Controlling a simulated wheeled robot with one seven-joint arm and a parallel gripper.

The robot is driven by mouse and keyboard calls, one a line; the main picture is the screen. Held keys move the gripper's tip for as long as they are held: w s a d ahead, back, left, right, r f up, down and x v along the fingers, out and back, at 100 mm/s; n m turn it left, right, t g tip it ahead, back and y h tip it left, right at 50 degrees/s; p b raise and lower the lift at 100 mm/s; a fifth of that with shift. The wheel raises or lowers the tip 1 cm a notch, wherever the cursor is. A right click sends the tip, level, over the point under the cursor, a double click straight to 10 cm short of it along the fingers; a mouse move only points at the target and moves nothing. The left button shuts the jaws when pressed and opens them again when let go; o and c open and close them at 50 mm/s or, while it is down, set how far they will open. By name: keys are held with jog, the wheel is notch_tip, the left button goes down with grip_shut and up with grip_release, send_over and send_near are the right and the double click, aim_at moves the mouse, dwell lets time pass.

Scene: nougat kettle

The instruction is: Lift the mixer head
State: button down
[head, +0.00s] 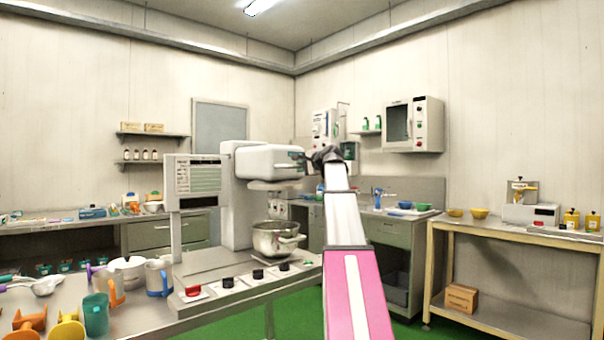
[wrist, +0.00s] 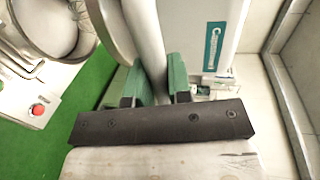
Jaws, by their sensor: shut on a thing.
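The white mixer head (head: 268,161) sits on its column (head: 238,215) and looks about level over the steel bowl (head: 277,239) in the head view. In the wrist view, the head's pale side (wrist: 187,35) with a teal label fills the upper middle. A pale grey bar-like handle (wrist: 147,40) runs along it. My gripper (wrist: 158,82) has its green fingers on both sides of this handle, shut on it. In the head view, my gripper (head: 325,156) is at the right end of the mixer head; its fingers are hard to make out there.
A control panel (head: 196,180) stands left of the mixer. Bench knobs (head: 257,275) and a red button (head: 192,291) lie in front. Mugs (head: 96,315) crowd the front left. A side table (head: 520,245) stands right. Green floor (head: 300,318) shows below my arm.

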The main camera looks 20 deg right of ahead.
jog(key=c, duration=1.1)
grip_release()
jog(key=shift+f, duration=0.1)
jog(key=shift+o, duration=0.2)
jog(key=v, duration=1.1)
